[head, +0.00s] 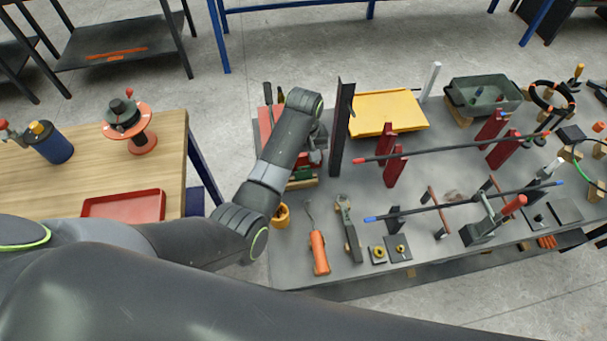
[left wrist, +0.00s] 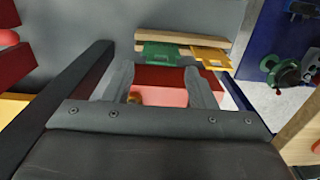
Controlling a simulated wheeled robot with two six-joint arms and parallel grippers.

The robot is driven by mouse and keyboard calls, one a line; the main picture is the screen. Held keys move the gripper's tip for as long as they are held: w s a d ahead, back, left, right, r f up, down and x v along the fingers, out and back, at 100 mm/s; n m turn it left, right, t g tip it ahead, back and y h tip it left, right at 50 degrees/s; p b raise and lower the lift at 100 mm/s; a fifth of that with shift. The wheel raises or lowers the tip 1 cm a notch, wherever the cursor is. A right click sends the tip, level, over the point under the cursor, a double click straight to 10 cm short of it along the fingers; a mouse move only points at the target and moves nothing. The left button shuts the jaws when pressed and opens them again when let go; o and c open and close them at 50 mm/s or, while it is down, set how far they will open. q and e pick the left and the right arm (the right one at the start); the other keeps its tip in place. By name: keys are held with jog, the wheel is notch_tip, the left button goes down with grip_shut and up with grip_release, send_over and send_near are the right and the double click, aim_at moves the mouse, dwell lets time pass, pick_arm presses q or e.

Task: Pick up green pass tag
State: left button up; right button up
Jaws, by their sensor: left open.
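The green pass tag (left wrist: 160,53) stands in a slotted wooden strip (left wrist: 180,38), beside a yellow tag (left wrist: 212,57), in the left wrist view. In the head view a bit of the green tag (head: 303,174) shows just below my left gripper, which hides part of it. My left gripper (left wrist: 162,72) is open. Its two fingers point toward the strip, and the green tag appears just beyond and between the fingertips, not held. A red block (left wrist: 165,77) shows between the fingers. My left gripper (head: 316,154) also shows in the head view. My right gripper is not in view.
A tall dark upright plate (head: 340,128) stands close right of my left gripper. A yellow tray (head: 390,112), red posts (head: 394,166) bearing a bar, and an orange-handled tool (head: 318,252) share the grey table (head: 290,270). A wooden table (head: 165,150) is at left.

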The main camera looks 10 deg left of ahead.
aim_at(304, 167)
pick_arm(q)
jog(key=f, duration=0.1)
jog(key=f+p, duration=0.1)
jog(key=f, duration=0.3)
jog(key=shift+s, duration=0.25)
jog(key=shift+f, duration=0.65)
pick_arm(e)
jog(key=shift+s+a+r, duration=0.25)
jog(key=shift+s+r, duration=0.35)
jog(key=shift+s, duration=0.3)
pick_arm(q)
jog(key=c, duration=0.6)
jog(key=shift+r, duration=0.15)
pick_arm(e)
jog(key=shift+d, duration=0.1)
pick_arm(q)
notch_tip(304, 167, up, 10)
jog(key=shift+f+b, duration=0.1)
jog(key=shift+b, duration=0.3)
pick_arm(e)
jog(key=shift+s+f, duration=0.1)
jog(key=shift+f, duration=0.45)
